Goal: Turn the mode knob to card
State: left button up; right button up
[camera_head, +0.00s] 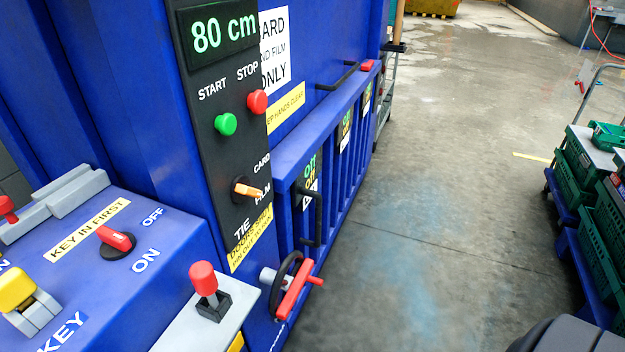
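The mode knob (248,190) is a small orange bar on a dark round base, on the black control panel (205,130) of a blue machine. The word CARD (262,162) is up and right of it, and the word FILM (264,197) is at its right end, partly covered. The bar lies nearly level, its right end tipped slightly down toward FILM. Neither of my grippers is in view, and nothing touches the knob.
Above the knob are a green START button (226,124), a red STOP button (257,102) and an "80 cm" display (223,34). A red-handled latch (296,290) and a red-topped lever (204,279) stand below. Green crates (590,225) stand right; the floor between is clear.

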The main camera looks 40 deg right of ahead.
aim_at(240, 189)
jog(key=z, duration=0.75)
